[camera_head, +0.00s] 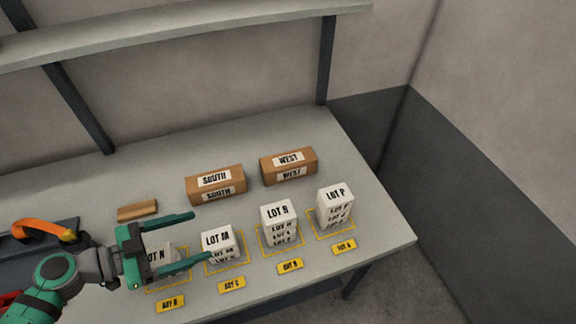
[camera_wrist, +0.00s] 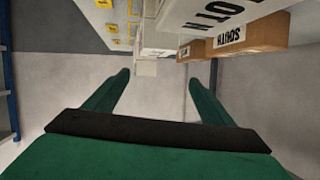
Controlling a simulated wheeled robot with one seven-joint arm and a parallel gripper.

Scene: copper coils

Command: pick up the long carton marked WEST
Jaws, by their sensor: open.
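The long brown carton marked WEST (camera_head: 274,172) lies at the back right of the table, with white labels on its top and front. A similar brown carton marked SOUTH (camera_head: 200,192) lies to its left; it also shows at the upper right of the wrist view (camera_wrist: 272,34). My gripper (camera_head: 192,234) is open and empty at the left, above the front part of the table, in front of the SOUTH carton and well left of the WEST carton. In the wrist view my gripper's fingers (camera_wrist: 158,82) are spread apart with nothing between them.
White boxes LOT M (camera_head: 218,242), LOT R (camera_head: 279,212) and LOT P (camera_head: 336,195) stand in yellow-marked bays along the front. LOT N (camera_head: 160,257) is partly hidden by my gripper. A small brown block (camera_head: 137,210) lies left. A shelf (camera_head: 180,28) spans above the table.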

